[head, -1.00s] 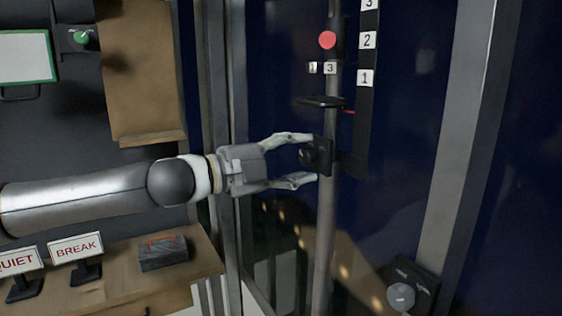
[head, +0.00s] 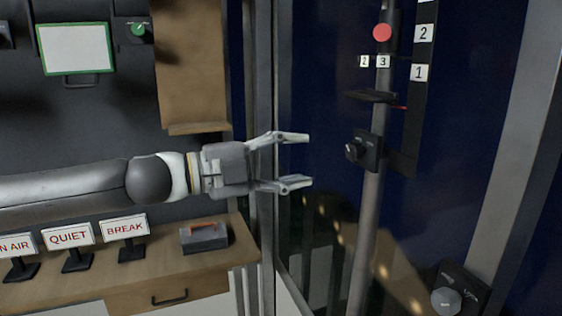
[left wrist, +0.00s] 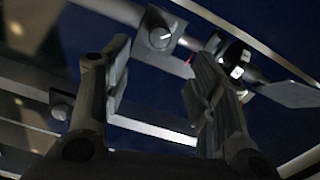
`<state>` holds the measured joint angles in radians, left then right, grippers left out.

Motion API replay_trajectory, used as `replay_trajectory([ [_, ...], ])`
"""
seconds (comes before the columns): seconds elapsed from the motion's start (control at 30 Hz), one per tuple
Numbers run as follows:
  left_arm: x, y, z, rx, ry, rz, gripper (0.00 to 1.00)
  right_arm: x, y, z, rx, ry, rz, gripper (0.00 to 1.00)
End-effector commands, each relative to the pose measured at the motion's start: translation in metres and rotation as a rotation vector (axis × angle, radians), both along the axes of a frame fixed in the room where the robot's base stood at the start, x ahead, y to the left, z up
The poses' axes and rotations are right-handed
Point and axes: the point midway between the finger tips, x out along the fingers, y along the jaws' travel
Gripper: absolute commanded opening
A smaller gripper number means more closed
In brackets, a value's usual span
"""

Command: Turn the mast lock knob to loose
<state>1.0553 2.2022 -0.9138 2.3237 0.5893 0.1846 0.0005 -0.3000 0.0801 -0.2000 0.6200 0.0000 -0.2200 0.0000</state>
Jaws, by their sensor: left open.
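A black knob (head: 352,152) sits on a dark block clamped to the grey mast (head: 366,225). The same knob shows in the left wrist view (left wrist: 160,38), beyond the fingertips, with a pale pointer line on its face. Which marking it points to is too small to read. My left gripper (head: 298,161) is open and empty, to the left of the knob with a gap between them. Its two fingers (left wrist: 158,90) also show spread in the left wrist view. My right gripper is in neither view.
A round grey knob (head: 446,301) on a dark plate is at the lower right, its labels unclear. A red disc (head: 382,32) and a numbered scale (head: 419,72) are higher on the mast. A desk (head: 150,275) with signs stands left.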

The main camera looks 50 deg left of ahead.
Motion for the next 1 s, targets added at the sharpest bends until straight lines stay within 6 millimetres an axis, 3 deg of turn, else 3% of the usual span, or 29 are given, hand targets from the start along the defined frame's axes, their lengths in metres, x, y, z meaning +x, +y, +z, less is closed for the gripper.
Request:
replay_trajectory([
  [0.37,-0.016,0.007,0.0,-0.001,0.001,0.001,0.53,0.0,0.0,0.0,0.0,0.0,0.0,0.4],
  [0.87,-0.015,0.007,0.0,-0.001,0.001,0.0,0.53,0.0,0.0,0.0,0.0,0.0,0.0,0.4],
  [1.0,0.0,0.011,-0.005,-0.003,0.006,-0.005,0.53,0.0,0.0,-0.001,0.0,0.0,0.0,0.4],
])
